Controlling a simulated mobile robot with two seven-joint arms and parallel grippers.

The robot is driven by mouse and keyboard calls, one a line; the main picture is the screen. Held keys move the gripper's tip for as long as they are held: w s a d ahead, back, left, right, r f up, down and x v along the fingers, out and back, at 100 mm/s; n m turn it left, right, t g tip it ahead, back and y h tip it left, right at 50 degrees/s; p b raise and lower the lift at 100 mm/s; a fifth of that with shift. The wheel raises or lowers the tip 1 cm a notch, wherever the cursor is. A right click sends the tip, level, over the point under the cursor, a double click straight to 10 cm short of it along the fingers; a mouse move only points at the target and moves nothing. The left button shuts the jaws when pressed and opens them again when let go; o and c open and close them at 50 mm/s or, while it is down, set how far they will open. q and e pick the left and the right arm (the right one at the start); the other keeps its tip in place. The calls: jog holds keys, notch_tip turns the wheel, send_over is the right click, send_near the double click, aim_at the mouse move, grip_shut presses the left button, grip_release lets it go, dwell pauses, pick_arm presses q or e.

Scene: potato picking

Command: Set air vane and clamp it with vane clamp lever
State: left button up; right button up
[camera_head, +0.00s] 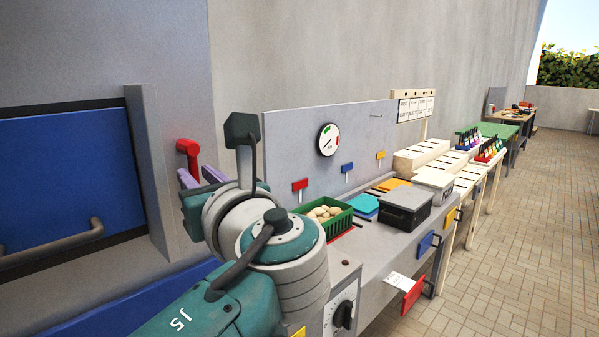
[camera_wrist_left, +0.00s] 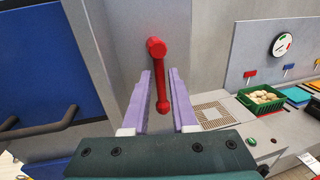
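A red lever (camera_head: 188,150) sticks out of the grey wall beside a blue panel. In the left wrist view the red lever (camera_wrist_left: 159,80) has a round hub at the top and hangs down to a knob at its lower end. My left gripper (camera_head: 201,177) has purple fingers, which are apart. In the left wrist view my left gripper (camera_wrist_left: 160,80) has one finger on each side of the lever, with gaps visible; I cannot tell any contact. I cannot tell which part is the air vane. In the head view my left arm covers part of the lever's surroundings.
A blue door (camera_head: 60,180) with a grey handle is at the left. A grey bench carries a green crate (camera_head: 338,224) of potatoes and a dark box (camera_head: 404,209). A round gauge (camera_head: 328,139) and red, blue and yellow tabs are on the back panel. Tiled floor (camera_head: 500,260) lies clear at right.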

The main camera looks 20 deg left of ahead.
pick_arm(q)
grip_shut()
dwell(1.0)
